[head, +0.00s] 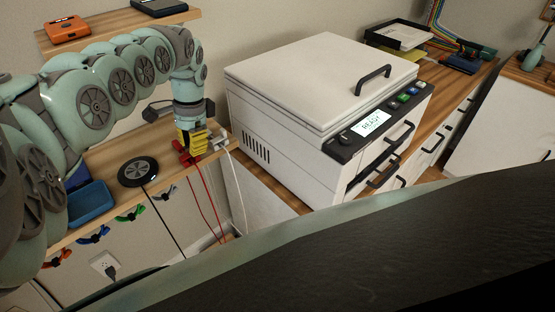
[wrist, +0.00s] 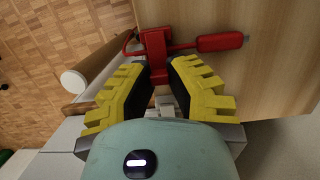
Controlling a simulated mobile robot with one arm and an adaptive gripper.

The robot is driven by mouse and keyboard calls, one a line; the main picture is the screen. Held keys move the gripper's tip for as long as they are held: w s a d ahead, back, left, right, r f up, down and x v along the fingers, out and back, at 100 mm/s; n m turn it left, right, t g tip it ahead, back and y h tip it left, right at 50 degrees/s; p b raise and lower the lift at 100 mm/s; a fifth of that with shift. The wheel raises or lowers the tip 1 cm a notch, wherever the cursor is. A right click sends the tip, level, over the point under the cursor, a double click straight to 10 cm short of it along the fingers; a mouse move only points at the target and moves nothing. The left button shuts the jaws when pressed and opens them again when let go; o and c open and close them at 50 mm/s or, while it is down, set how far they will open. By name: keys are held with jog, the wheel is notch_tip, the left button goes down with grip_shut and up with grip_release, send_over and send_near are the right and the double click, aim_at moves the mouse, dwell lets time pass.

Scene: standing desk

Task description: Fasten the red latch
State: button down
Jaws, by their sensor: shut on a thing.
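The red latch (wrist: 154,44) lies just past my fingertips in the wrist view, with a red handle (wrist: 220,42) reaching to the right and a thin red loop to the left. My gripper (wrist: 158,75) has yellow-toothed fingers with black pads, and they close on the near part of the latch. In the head view my gripper (head: 191,150) is at the right end of the wooden desk (head: 105,168), and the red latch (head: 186,158) shows small beside it. The fingers hide part of the latch, and I cannot tell whether it is fastened.
A white printer-like machine (head: 290,95) stands right of my gripper. A round black pad (head: 138,171) and a blue tray (head: 90,205) are on the desk to the left. Red and white cables (head: 206,190) hang from the desk edge below my gripper.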

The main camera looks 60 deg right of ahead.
jog(key=shift+d+f+y+b, duration=0.15)
jog(key=shift+f+y+b, duration=0.4)
jog(key=shift+b, duration=2.55)
jog(key=shift+r+b, duration=0.25)
jog(key=shift+b, duration=0.35)
jog(key=c, duration=0.9)
grip_release()
jog(key=shift+r, duration=0.1)
jog(key=v, duration=0.5)
jog(key=shift+s+d+r, duration=0.15)
jog(key=shift+s+d, duration=0.05)
jog(key=shift+d, duration=0.05)
jog(key=shift+v, duration=1)
jog(key=shift+a, duration=0.1)
